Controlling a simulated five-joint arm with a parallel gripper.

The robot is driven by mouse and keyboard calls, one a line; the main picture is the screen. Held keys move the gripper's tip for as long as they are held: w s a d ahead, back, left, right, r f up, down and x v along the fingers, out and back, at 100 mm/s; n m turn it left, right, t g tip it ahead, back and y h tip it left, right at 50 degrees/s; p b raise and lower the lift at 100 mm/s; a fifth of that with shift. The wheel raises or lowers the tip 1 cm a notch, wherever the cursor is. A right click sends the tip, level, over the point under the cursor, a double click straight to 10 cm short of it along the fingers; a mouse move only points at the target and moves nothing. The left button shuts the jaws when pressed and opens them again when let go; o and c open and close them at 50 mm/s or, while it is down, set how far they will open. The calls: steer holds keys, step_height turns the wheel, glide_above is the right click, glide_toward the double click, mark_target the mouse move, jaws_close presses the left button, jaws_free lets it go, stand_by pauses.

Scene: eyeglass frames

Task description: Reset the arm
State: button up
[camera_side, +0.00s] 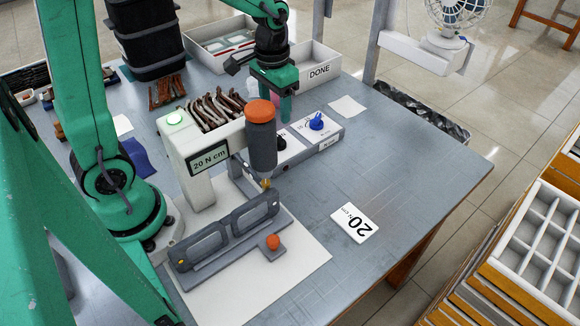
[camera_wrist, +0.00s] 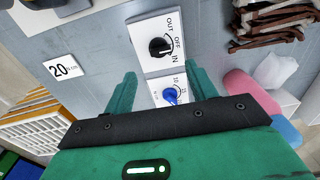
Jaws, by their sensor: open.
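My gripper (camera_side: 282,108) points down above the back of the bench, close to the switch box (camera_side: 318,135). In the wrist view my gripper (camera_wrist: 158,82) has its green fingers apart with nothing held. Between and beyond them are the black OUT/OFF/IN knob (camera_wrist: 158,47), with its pointer toward the lower right, and the blue dial (camera_wrist: 171,95). The electric screwdriver (camera_side: 261,140), with an orange cap, stands upright with its tip over the grey fixture. The fixture holds dark eyeglass frames (camera_side: 208,246).
A torque readout (camera_side: 208,160) shows 20 N cm under a lit green light. A matching card (camera_side: 355,222) lies on clear bench. The DONE tray (camera_side: 320,72), brown frames (camera_side: 218,108) and a fan (camera_side: 455,15) stand behind; racks (camera_side: 530,240) stand at right.

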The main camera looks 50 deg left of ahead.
steer(key=s+d+r+t, duration=0.1)
steer(key=s+r+t, duration=0.4)
steer(key=s+r, duration=0.6)
steer(key=shift+s, duration=1.3)
stand_by(1.5)
